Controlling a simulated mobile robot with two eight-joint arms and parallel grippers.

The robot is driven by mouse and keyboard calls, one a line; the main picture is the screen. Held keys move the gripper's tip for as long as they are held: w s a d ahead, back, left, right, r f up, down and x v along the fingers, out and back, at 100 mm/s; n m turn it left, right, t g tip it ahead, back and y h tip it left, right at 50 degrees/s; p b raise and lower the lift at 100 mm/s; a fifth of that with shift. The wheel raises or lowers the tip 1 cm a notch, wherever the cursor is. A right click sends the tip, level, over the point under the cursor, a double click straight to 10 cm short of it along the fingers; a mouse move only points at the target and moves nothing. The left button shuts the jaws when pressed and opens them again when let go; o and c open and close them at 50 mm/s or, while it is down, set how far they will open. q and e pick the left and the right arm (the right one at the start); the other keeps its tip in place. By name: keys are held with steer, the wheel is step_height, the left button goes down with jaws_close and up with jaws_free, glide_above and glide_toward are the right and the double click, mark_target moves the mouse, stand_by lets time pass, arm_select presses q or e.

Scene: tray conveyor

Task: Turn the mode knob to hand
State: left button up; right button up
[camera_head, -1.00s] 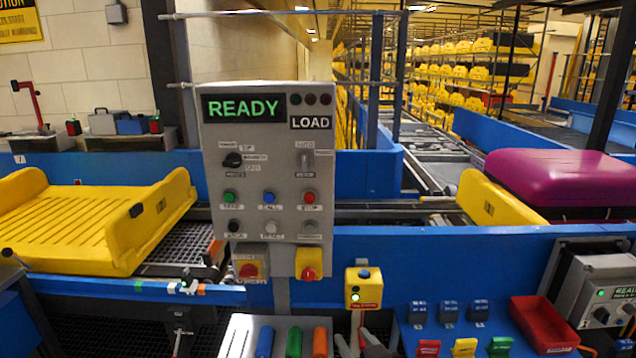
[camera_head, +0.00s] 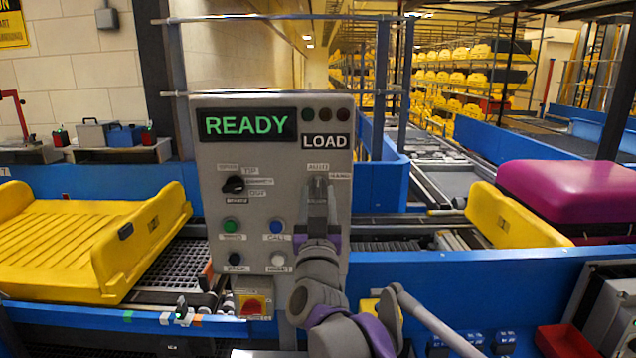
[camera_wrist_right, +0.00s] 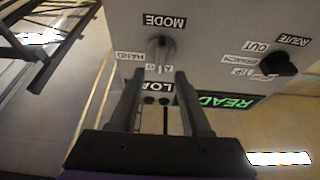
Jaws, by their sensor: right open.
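The grey control panel (camera_head: 214,180) stands upright in the middle of the head view. The grey mode knob (camera_wrist_right: 160,49) shows in the right wrist view, which sees the panel upside down. Its MODE label (camera_wrist_right: 164,21) is on one side, and the HAND label (camera_wrist_right: 131,57) and a partly hidden AUTO label are near it. The knob seems to point towards AUTO. My right gripper (camera_head: 318,192) is open in front of the knob and hides it in the head view. Its fingertips (camera_wrist_right: 159,75) lie on either side of the knob; contact is unclear. My left gripper is out of view.
The black route knob (camera_head: 234,184) sits left on the panel, with coloured push buttons below. The green READY display (camera_head: 246,124) is above. A yellow tray (camera_head: 70,240) is at the left, and a purple suitcase (camera_head: 565,188) at the right.

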mark_target(318, 183)
steer(key=shift+x, duration=1.8)
steer(key=shift+s, duration=0.1)
jaws_close()
